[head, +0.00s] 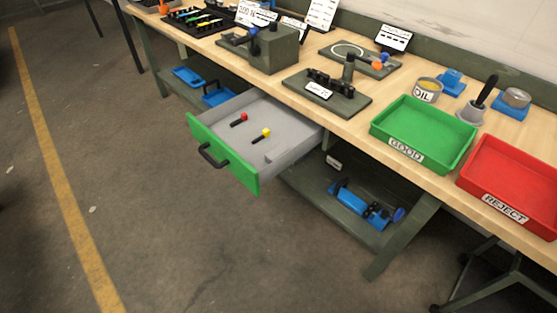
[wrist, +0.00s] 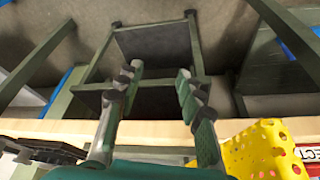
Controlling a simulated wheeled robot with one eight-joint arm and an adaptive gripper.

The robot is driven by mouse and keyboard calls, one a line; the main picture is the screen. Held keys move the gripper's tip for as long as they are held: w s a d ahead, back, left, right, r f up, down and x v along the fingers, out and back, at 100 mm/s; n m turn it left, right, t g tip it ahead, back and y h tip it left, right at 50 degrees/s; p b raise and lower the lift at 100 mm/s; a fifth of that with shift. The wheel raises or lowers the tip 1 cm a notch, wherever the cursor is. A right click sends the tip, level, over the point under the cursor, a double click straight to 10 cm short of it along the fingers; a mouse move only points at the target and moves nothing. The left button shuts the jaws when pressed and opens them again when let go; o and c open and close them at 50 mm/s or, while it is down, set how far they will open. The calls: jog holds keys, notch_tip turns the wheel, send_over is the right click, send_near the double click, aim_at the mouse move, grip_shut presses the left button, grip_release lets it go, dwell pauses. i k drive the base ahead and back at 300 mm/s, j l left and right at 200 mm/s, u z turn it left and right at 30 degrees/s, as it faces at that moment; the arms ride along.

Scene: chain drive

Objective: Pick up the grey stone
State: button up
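An open drawer (head: 232,113) with a green front holds a red-ended black piece (head: 239,120) and a yellow-ended black piece (head: 262,136). A small grey shape (head: 271,157) lies near them, close to the drawer's right wall. It blends with the grey drawer floor, and I cannot tell for sure whether it is the grey stone. My gripper (wrist: 157,82) shows in the wrist view with its two fingers apart and nothing between them. It is near the bench edge, apart from the drawer's contents. The head view does not show it.
A green GOOD tray (head: 424,134) and a red REJECT tray (head: 512,184) stand on the bench. Fixtures (head: 327,92) stand behind the drawer. A yellow perforated thing (wrist: 258,150) is right of my gripper. A blue tool (head: 365,203) lies on the lower shelf. Floor left of the drawer is clear.

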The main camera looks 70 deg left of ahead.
aim_at(277, 152)
jog(key=k+l+u, duration=0.1)
jog(key=u, duration=0.2)
jog(key=k+l+u, duration=0.1)
jog(key=u, duration=0.65)
jog(key=i+u, duration=0.15)
jog(key=u, duration=0.25)
jog(key=i+u, duration=0.1)
jog(key=u, duration=0.75)
jog(key=i+u, duration=0.15)
jog(key=u, duration=0.25)
jog(key=i+j+z, duration=0.15)
jog(key=i+j, duration=0.1)
jog(key=j, duration=0.1)
